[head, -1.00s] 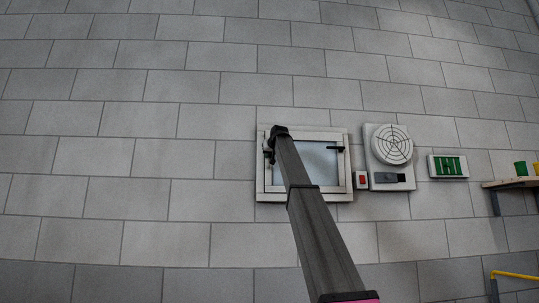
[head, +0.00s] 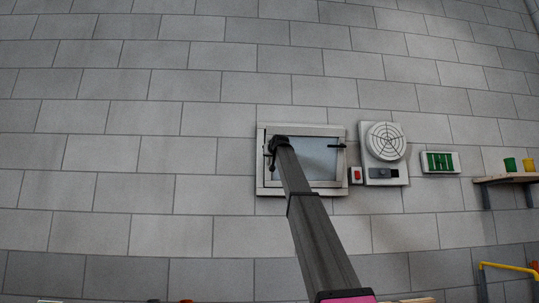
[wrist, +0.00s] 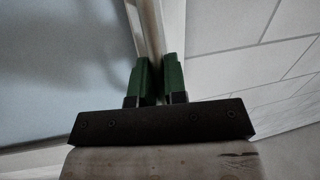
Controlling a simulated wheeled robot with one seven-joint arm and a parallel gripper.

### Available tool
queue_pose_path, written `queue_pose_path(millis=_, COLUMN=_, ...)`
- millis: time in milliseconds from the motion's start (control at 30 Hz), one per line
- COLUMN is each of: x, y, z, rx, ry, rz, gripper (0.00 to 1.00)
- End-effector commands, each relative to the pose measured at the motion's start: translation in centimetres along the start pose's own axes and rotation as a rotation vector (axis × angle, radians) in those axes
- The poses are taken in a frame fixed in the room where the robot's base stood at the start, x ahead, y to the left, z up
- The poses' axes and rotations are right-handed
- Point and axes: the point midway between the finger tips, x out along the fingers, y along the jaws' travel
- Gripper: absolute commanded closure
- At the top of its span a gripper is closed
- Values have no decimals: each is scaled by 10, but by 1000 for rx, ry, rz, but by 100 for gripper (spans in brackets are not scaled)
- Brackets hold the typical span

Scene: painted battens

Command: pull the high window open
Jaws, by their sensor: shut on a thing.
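The high window (head: 261,172) is set in the wall, with a pale outer frame and a blue-grey pane. Dark fittings show at its left and right sides. My gripper (head: 279,143) is at the upper left of the window, at the end of my raised arm, which covers part of the pane. In the wrist view my gripper (wrist: 157,78) has its green fingers close on either side of a pale upright strip of the window frame (wrist: 149,25). The pane fills the left there and wall the right. I cannot tell how far the window stands open.
Right of the window are a small red switch (head: 357,175), a round vent (head: 386,141) on a panel and a green sign (head: 439,162). A shelf (head: 505,180) holds green and yellow cups. A yellow rail (head: 508,266) stands lower right. The wall left of the window is bare.

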Motion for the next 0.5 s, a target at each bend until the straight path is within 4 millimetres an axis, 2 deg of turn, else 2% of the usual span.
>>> queue_pose_path(millis=67, x=0, y=0, z=1, rx=1, ry=-5, rz=-1, gripper=100)
queue_pose_path(millis=100, x=0, y=0, z=1, rx=1, ry=-5, rz=-1, gripper=78)
queue_pose_path(millis=133, x=0, y=0, z=1, rx=1, ry=-5, rz=-1, gripper=68)
queue_pose_path(millis=167, x=0, y=0, z=1, rx=1, ry=-4, rz=-1, gripper=63)
queue_pose_path(millis=500, x=-2, y=0, z=0, rx=1, ry=-2, rz=0, gripper=63)
